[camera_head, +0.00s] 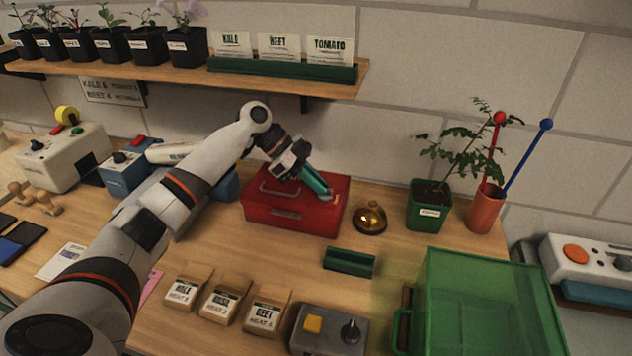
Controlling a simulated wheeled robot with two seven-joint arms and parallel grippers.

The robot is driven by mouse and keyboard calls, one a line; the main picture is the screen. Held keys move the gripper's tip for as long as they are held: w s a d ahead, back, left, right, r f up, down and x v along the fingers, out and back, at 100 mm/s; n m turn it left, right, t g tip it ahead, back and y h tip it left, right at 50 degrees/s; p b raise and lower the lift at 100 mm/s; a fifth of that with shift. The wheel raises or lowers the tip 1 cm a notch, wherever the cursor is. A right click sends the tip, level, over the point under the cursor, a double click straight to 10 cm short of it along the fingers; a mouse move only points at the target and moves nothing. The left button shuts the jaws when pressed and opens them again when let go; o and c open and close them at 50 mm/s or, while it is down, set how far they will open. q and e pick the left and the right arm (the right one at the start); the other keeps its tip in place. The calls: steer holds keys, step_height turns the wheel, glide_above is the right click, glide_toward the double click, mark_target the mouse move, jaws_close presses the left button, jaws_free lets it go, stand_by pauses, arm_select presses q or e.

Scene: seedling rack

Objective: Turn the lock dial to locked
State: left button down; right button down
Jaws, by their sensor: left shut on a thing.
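The red box (271,216) with a grey handle and a small plate on its front stands on the bench, its lid down. My left gripper (328,196), with teal fingers, reaches down to the right part of the box's top. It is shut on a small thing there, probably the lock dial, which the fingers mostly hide. A small pale marking shows beside the fingertips, too small to read. Which way the dial points cannot be told. My right gripper is not in view.
A brass bell (370,218), a potted plant (429,206) and a terracotta pot (485,210) stand right of the box. A green holder (349,262), several seed packets (228,302), a grey knob box (325,335) and a green crate (492,262) stand nearer. A shelf (180,75) hangs above.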

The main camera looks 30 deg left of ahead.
mark_target(323, 203)
arm_select(q)
steer(key=shift+s+d+n+t+y+p, duration=0.15)
steer(key=shift+n+t+p, duration=0.25)
steer(key=shift+n+p, duration=0.2)
steer(key=shift+s+n+t+y+p, duration=0.15)
steer(key=shift+n+t+p, duration=0.25)
steer(key=shift+n+p, duration=0.2)
steer(key=n+t+y+p, duration=0.1)
steer(key=n+y+p, duration=0.1)
steer(key=n+p, duration=0.2)
steer(key=d+n+t+y+p, duration=0.1)
steer(key=n+t+y+p, duration=0.1)
steer(key=n+p, duration=0.2)
steer(key=s+d+n+t+y+p, duration=0.1)
steer(key=n+t+y+p, duration=0.1)
steer(key=p, duration=0.6)
steer(key=shift+s+r+n+y, duration=0.1)
steer(key=shift+n+y, duration=0.5)
steer(key=shift+n, duration=0.3)
steer(key=shift+d+n+y+p, duration=0.15)
steer(key=shift+n+y+p, duration=0.75)
steer(key=shift+n, duration=0.1)
steer(key=shift+f+n+y+p, duration=0.25)
steer(key=shift+n+y+p, duration=0.1)
steer(key=shift+n+y, duration=0.35)
steer(key=shift+f, duration=0.1)
steer(key=c, duration=1.5)
jaws_free()
steer(key=shift+d+g, duration=0.1)
steer(key=shift+g, duration=0.2)
